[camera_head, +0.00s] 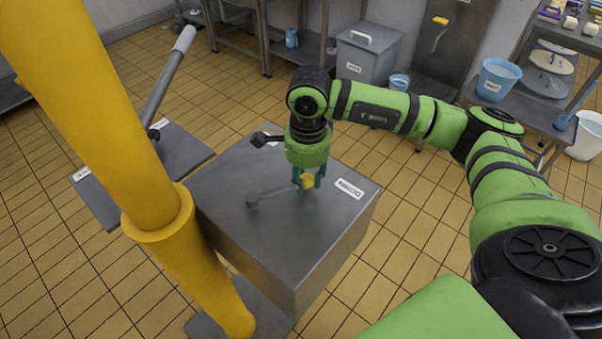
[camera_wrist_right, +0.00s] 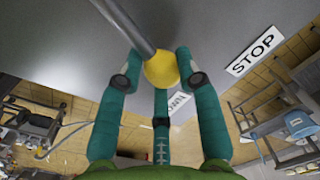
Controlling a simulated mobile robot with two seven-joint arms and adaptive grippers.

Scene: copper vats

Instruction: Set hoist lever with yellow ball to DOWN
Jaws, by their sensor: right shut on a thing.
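The hoist lever, a grey rod (camera_head: 270,192), lies over the top of a grey metal box (camera_head: 240,235) and ends in a yellow ball (camera_head: 307,181). My right gripper (camera_head: 308,184) is shut on the yellow ball from above. In the right wrist view the ball (camera_wrist_right: 161,70) sits between the teal fingers and the rod (camera_wrist_right: 125,22) runs up left. A STOP label (camera_wrist_right: 254,52) lies right of the ball there. A second label (camera_wrist_right: 178,104), partly hidden by a finger, seems to read DOWN. My left gripper is out of view.
A thick yellow post (camera_head: 160,215) stands left of the box. Another long lever (camera_head: 170,75) rises from a grey panel (camera_head: 110,205) behind it. A bin (camera_head: 366,58), a blue bucket (camera_head: 497,78) and benches stand at the back. Tiled floor is free right of the box.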

